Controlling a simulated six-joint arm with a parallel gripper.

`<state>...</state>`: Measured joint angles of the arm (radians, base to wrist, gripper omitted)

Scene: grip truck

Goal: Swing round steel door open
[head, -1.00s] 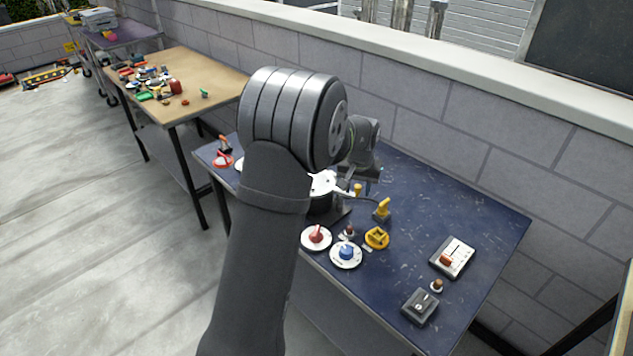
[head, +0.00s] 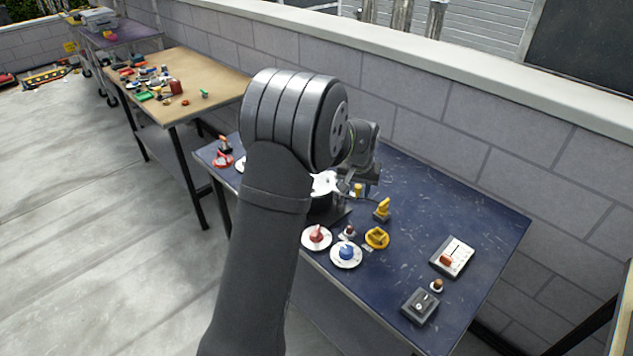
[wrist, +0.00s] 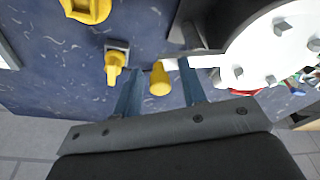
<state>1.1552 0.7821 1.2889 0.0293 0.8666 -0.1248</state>
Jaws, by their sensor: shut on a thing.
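The round steel door (wrist: 275,50) is a white disc with bolts at the right of the wrist view. An arm runs left from it to a yellow handle knob (wrist: 160,80). My gripper (wrist: 160,72) has one finger on each side of this knob and is shut on it. In the head view the door (head: 324,184) shows only in part, beside a dark body, with my arm covering the rest. The knob (head: 358,190) shows just below my gripper (head: 366,185). How far the door stands open is not clear.
A yellow lever (head: 383,208), a yellow round handle (head: 376,238), a red knob (head: 317,236) and a blue knob (head: 347,252) stand nearby on the blue table (head: 480,215). A switch box (head: 420,306) is at the front right. A block wall (head: 440,130) runs behind.

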